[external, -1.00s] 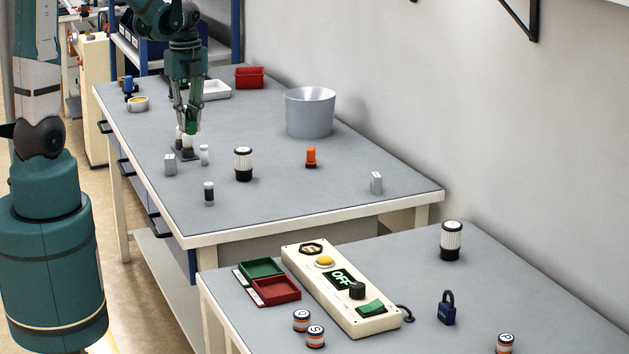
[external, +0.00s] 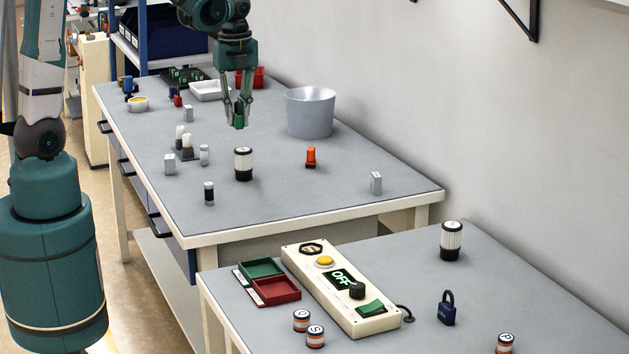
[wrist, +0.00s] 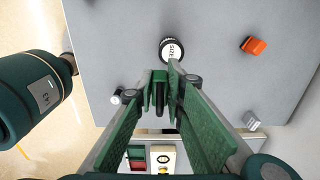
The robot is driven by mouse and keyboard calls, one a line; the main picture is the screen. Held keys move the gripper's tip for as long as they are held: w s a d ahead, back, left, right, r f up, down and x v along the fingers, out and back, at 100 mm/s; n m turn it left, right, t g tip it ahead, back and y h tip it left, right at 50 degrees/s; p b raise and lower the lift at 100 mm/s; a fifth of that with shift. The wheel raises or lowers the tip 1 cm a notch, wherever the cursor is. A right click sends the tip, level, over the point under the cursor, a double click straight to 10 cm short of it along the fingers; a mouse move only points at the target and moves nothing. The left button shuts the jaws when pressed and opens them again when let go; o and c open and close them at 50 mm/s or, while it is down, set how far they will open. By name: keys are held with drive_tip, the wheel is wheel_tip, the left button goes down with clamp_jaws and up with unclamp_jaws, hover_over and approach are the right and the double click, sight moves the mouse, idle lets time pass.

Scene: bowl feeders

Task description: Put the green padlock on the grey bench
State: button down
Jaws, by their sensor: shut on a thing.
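My gripper (external: 238,106) is shut on the green padlock (external: 239,119) and holds it above the far grey-topped bench (external: 300,205). In the wrist view, the padlock (wrist: 159,88) is a small green and dark piece between the fingertips. The fingers hide part of it. In the external view, it is behind the black-and-white ribbed cylinder (external: 243,164) and left of the grey bucket (external: 310,112). A second grey-topped bench (external: 400,265) stands in front. A dark blue padlock (external: 447,309) stands upright on it.
An orange piece (external: 311,157), small grey blocks (external: 376,183) and a black-and-white cluster (external: 184,145) stand on the far bench. A control box (external: 340,290), red and green trays (external: 276,290) and several cylinders occupy the near bench. The far bench's front-middle is clear.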

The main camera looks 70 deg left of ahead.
drive_tip(key=w+d+m, duration=0.3)
drive_tip(key=w+d, duration=0.7)
drive_tip(key=d, duration=0.4)
drive_tip(key=m, duration=0.6)
hover_over(392, 270)
wheel_tip(392, 270, down, 10)
drive_tip(key=shift+r, duration=0.15)
drive_tip(key=shift+f+b, duration=0.5)
drive_tip(key=shift+f, duration=2.6)
drive_tip(key=shift+f, duration=1.9)
